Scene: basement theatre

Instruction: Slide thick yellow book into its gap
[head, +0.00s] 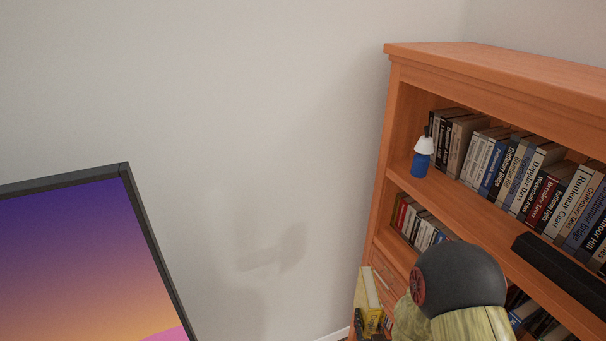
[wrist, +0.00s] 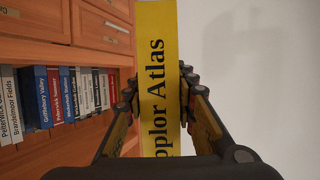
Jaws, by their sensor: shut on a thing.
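The thick yellow book (wrist: 157,60) has "Applor Atlas" or similar on its spine and stands lengthwise between the fingers in the wrist view. My gripper (wrist: 158,92) is shut on it, with one finger on each side. In the head view the yellow book (head: 370,300) shows low, in front of the bookcase's left side, with my gripper (head: 372,327) at its lower end. The bookcase (head: 384,170) is orange wood with rows of books. The gap for the book cannot be made out; my arm hides part of the lower shelves.
A blue and white bottle (head: 422,158) stands at the left end of a shelf. A long black box (head: 562,268) lies on that shelf's front edge. A screen (head: 90,265) is at lower left. Shelved books (wrist: 75,95) and drawers (wrist: 100,28) lie left of the held book.

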